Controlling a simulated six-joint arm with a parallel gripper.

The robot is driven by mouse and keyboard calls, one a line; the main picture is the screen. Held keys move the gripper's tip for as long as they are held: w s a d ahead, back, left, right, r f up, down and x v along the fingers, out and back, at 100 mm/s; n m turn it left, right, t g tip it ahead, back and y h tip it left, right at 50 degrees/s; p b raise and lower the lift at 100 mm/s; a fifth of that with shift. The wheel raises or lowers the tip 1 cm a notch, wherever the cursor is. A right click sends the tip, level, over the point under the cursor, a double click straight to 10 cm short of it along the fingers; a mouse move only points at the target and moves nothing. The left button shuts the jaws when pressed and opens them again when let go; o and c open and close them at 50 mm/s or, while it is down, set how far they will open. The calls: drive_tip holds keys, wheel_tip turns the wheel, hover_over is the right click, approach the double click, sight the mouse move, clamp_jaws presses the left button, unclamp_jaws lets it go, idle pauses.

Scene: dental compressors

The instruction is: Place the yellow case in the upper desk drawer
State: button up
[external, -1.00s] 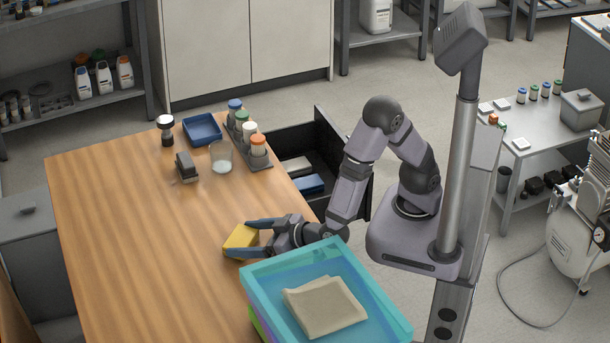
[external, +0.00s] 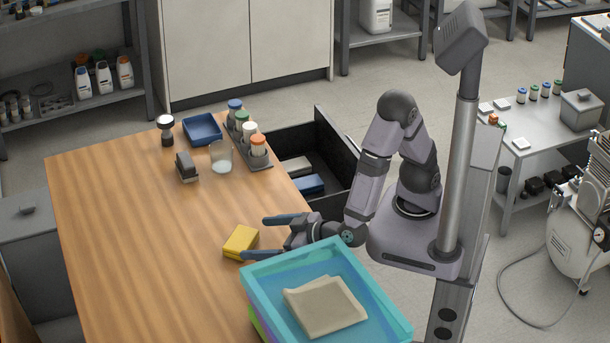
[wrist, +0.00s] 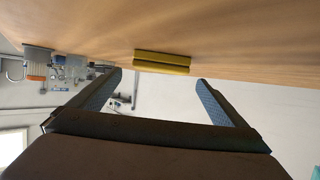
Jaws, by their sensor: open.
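The yellow case (external: 240,241) lies on the wooden desk near its right edge. It also shows in the wrist view (wrist: 162,62), ahead of the fingers. My gripper (external: 262,238) is open and empty, just right of the case, with its fingers pointing at it. In the wrist view my gripper (wrist: 158,85) has its two fingers wide apart with nothing between them. The open desk drawer (external: 330,150) sticks out from the desk's right side, behind my arm. A blue item (external: 308,184) and a pale item (external: 296,166) lie in it.
Teal stacked trays (external: 262,287) with a folded cloth (external: 325,305) stand close in front of my gripper. A bottle rack (external: 259,163), a glass (external: 221,158), a stapler-like object (external: 186,167) and a blue tray (external: 203,127) stand farther back. The desk's left middle is clear.

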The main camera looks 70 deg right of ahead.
drive_tip(key=shift+o, duration=0.5)
drive_tip(key=shift+v, duration=1.3)
wheel_tip(320, 180, up, 12)
approach(241, 242)
drive_tip(key=x, duration=0.2)
drive_tip(key=shift+w+f, duration=0.1)
drive_tip(key=shift+w, duration=0.15)
drive_tip(key=shift+x, duration=3.8)
